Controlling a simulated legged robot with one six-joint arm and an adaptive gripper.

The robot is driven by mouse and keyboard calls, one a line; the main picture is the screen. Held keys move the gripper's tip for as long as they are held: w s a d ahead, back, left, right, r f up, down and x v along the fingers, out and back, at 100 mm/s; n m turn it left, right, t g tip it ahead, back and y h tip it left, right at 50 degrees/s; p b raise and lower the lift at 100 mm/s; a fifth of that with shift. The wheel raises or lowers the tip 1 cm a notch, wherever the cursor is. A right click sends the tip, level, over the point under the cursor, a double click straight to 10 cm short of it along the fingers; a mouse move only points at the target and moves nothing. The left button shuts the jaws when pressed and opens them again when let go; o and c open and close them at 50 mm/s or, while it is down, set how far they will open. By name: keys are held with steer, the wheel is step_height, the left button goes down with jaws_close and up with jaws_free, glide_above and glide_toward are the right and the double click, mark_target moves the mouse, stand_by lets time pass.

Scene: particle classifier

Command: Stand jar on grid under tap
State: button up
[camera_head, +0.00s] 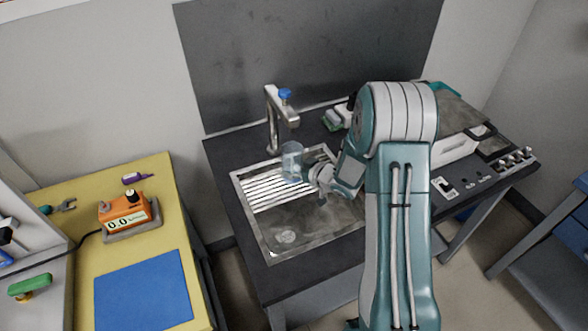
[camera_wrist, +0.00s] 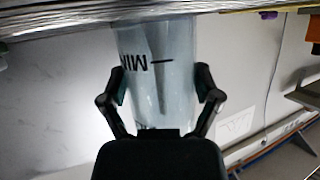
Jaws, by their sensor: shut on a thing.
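A clear, bluish jar (camera_head: 292,162) is upright in the head view, at the back right end of the metal bar grid (camera_head: 270,192) in the sink. The tap (camera_head: 272,118) stands behind the sink, and its spout reaches over the jar. I cannot tell whether the jar's base touches the grid. My gripper (camera_head: 310,174) comes from the right and is shut on the jar. In the wrist view the jar (camera_wrist: 170,100), with a dark mark and letters, sits between both fingers (camera_wrist: 160,85).
The sink basin (camera_head: 310,225) is open in front of the grid. A green and white item (camera_head: 335,118) lies behind it at right. A yellow table at left holds an orange scale (camera_head: 128,213) and a blue mat (camera_head: 145,290).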

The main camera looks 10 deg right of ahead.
steer(key=shift+f, duration=0.25)
steer(key=o, duration=1.1)
steer(key=shift+c, duration=0.2)
